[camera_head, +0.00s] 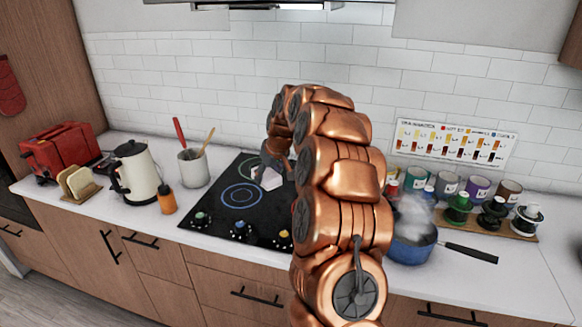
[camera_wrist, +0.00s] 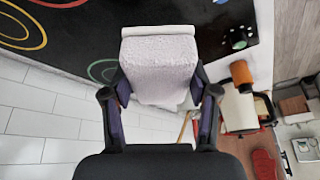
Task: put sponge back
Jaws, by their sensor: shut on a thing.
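A pale, rough-faced block, which I take to be the sponge (camera_wrist: 160,72), fills the middle of the wrist view. My gripper (camera_wrist: 160,98) is shut on it, with one dark finger on each side. In the head view the sponge (camera_head: 269,179) shows as a small whitish shape held above the black cooktop (camera_head: 216,214). My gripper (camera_head: 274,157) is partly hidden there behind my copper arm. No place that is clearly for the sponge can be made out.
A steaming blue pan (camera_head: 412,247) and several jars (camera_head: 447,186) stand right of my arm.

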